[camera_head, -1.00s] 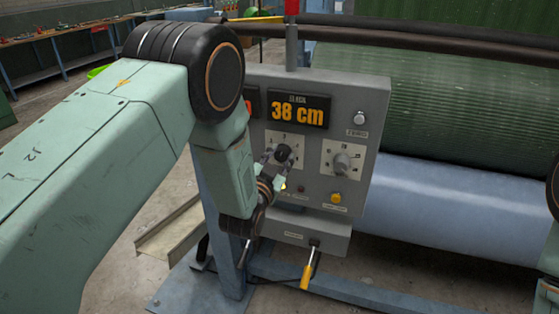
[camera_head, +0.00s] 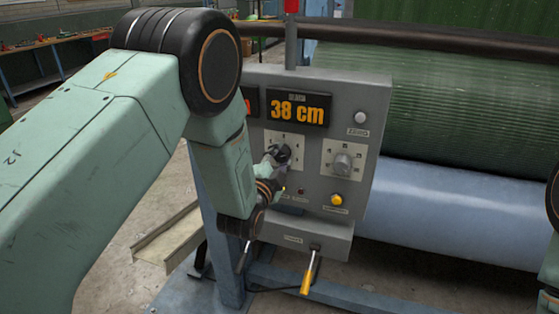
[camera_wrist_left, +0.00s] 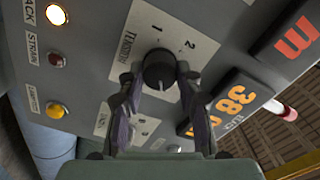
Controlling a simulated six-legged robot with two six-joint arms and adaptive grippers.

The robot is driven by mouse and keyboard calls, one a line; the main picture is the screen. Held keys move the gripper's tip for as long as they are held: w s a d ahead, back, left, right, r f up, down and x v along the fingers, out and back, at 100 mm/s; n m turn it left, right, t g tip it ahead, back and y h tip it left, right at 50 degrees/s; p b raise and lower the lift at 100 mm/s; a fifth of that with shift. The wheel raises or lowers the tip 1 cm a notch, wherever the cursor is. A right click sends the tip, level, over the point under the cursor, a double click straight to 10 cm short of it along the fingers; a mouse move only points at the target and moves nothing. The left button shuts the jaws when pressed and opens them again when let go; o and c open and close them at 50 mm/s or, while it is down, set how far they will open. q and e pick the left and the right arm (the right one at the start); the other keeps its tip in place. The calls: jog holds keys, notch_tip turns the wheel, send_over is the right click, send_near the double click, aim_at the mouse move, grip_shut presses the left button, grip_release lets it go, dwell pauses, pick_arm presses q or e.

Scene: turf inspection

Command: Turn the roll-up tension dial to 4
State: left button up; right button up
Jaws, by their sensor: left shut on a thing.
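The tension dial is a black round knob (camera_wrist_left: 159,70) on a white plate marked TENSION in the left wrist view, with the numbers 1 and 2 readable beyond it. The other numbers are hidden behind the fingers. In the head view the knob (camera_head: 282,153) sits on the grey control panel, partly covered by my left gripper (camera_head: 277,158). My left gripper (camera_wrist_left: 159,84) is shut on the knob, one finger on each side. A small pale mark shows on the knob's near side, but I cannot tell the exact setting. My right gripper is not in view.
A second grey dial (camera_head: 343,162) sits to the right on the panel (camera_head: 350,95). A green turf roll (camera_head: 440,120) and blue roller (camera_head: 440,215) stand behind.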

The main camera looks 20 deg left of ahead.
pick_arm(q)
jog(key=shift+f, duration=0.1)
dwell(0.5)
jog(key=o, duration=1.2)
jog(key=shift+c, duration=0.2)
jog(key=s, duration=1.2)
jog(key=shift+a, duration=0.25)
